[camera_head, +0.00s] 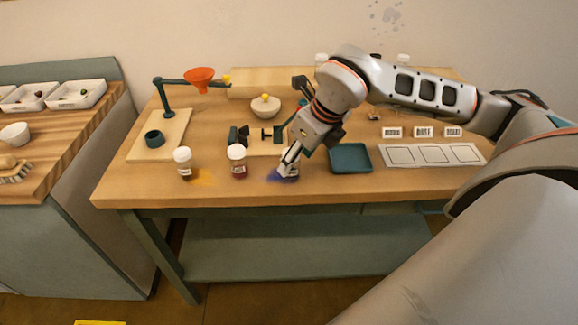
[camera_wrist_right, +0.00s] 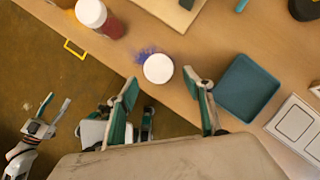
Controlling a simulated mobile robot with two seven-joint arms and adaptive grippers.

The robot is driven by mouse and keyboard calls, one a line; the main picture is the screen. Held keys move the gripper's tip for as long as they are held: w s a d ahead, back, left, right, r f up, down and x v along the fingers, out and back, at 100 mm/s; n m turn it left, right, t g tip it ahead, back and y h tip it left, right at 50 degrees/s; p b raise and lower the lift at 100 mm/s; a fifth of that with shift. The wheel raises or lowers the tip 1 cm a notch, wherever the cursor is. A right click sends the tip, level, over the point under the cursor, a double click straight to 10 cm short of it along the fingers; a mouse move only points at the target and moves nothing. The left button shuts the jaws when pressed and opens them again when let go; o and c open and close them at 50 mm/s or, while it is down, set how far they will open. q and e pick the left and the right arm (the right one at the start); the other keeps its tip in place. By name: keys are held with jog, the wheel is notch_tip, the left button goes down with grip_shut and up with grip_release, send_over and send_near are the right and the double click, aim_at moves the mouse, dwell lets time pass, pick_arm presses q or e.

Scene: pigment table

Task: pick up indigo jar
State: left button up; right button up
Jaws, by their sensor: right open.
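The indigo jar (camera_wrist_right: 158,68) shows in the right wrist view as a round white lid beside a blue powder patch near the table's front edge. My right gripper (camera_wrist_right: 160,80) is open, with one finger on either side of the lid in that view. I cannot tell whether the fingers touch it. In the head view my right gripper (camera_head: 289,163) points down over the blue patch (camera_head: 280,177) and mostly hides the jar. What seems to be my left gripper (camera_wrist_right: 55,104) hangs over the floor in the wrist view, its fingers apart.
A dark red jar (camera_head: 238,162) and a brown jar (camera_head: 184,164) stand to the left. A teal tray (camera_head: 350,158) lies close on the right, beside a white board (camera_head: 432,155) with marked squares. A bowl (camera_head: 265,107) and a funnel stand (camera_head: 160,100) are farther back.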

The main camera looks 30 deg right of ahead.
jog(key=x, duration=0.5)
jog(key=shift+w+f, duration=0.1)
jog(key=shift+w, duration=0.15)
jog(key=c, duration=1.2)
